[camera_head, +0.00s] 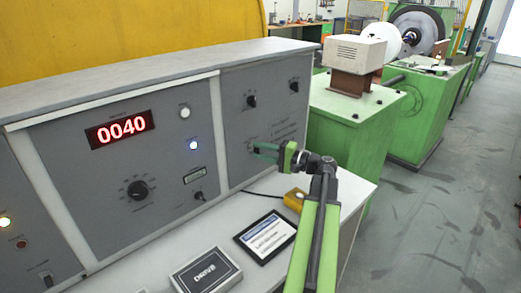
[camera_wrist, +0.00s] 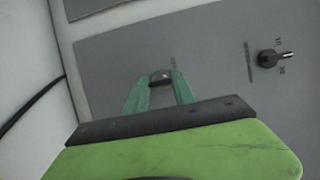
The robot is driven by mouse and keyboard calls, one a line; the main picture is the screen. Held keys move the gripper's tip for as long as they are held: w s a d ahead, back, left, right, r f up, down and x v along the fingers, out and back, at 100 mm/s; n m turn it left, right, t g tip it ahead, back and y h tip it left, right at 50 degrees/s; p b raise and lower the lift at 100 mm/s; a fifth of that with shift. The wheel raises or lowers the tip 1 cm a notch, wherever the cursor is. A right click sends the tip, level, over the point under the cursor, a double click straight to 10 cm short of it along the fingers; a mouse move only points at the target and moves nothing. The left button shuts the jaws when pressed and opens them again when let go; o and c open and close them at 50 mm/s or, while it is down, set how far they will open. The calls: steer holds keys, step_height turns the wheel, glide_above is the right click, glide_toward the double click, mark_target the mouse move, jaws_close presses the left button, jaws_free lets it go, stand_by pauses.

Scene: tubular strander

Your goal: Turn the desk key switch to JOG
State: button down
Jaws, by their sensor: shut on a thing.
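The desk key switch (camera_wrist: 160,77) is a small dark and metallic piece on the grey right-hand panel (camera_head: 272,115). It shows between my fingertips in the wrist view, and its label is too small to read. My gripper (camera_head: 254,149) reaches left to that panel, low on its face. In the wrist view its two green fingers (camera_wrist: 160,80) stand on either side of the key switch and are shut on it. In the head view the fingers hide most of the switch, so its set position cannot be told.
A black knob (camera_wrist: 269,58) sits to the right in the wrist view. The desk top carries a yellow box (camera_head: 295,199), a tablet (camera_head: 265,237) and a DRIVE box (camera_head: 206,272). The display (camera_head: 120,129) reads 0040. A green machine (camera_head: 345,135) stands behind; the floor at right is clear.

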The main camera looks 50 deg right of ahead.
stand_by(0.4)
steer(key=c, duration=1)
jaws_free()
steer(key=shift+c, duration=0.2)
steer(key=v, duration=1.7)
steer(key=shift+s, duration=0.2)
